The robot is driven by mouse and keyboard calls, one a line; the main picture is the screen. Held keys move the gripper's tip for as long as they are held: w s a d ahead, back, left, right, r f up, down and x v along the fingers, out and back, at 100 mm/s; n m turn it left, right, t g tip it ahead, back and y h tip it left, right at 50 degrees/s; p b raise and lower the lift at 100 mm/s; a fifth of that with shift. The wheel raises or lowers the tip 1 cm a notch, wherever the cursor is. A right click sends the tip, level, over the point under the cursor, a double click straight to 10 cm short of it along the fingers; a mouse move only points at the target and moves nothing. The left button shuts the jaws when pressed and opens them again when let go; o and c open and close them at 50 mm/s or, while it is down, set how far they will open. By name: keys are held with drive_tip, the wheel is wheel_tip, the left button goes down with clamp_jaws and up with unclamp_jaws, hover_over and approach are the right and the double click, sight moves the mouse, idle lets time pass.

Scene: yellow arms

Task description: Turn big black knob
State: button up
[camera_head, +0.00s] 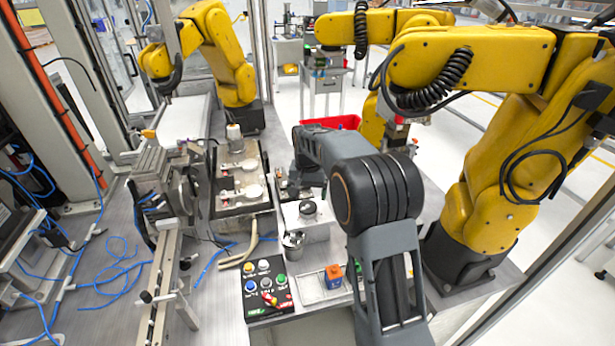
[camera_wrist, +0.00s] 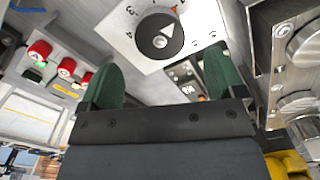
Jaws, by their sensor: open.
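The big black knob (camera_wrist: 160,37) is round with a white triangular pointer and sits on a white dial plate (camera_wrist: 185,50) marked with numbers. In the head view the knob (camera_head: 308,208) is on top of a white box (camera_head: 310,225). My gripper (camera_wrist: 160,80) is open, with its two green fingertips apart and nothing between them. The knob shows beyond the gap between the fingertips, and I see no contact. In the head view my dark arm bends down close behind the knob, and the fingers cannot be made out.
A metal cup (camera_head: 293,243) stands just in front of the white box. A black button panel (camera_head: 267,287) and a tray (camera_head: 312,293) with an orange and blue block (camera_head: 333,277) are nearer. A fixture plate (camera_head: 240,190) is left; a yellow arm (camera_head: 490,190) stands right.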

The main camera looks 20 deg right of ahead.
sight(309, 209)
wheel_tip(309, 209, up, 8)
drive_tip(key=shift+f, duration=0.25)
drive_tip(key=f, duration=0.1)
drive_tip(key=s+f+n, duration=0.1)
drive_tip(key=f, duration=0.1)
drive_tip(key=shift+s+f+n, duration=0.2)
drive_tip(key=shift+f+n, duration=0.1)
drive_tip(key=s+r+n+t, duration=0.2)
drive_tip(key=s+n+t, duration=0.1)
drive_tip(key=s, duration=2.1)
drive_tip(key=shift+s+t, duration=0.2)
drive_tip(key=shift+t, duration=0.5)
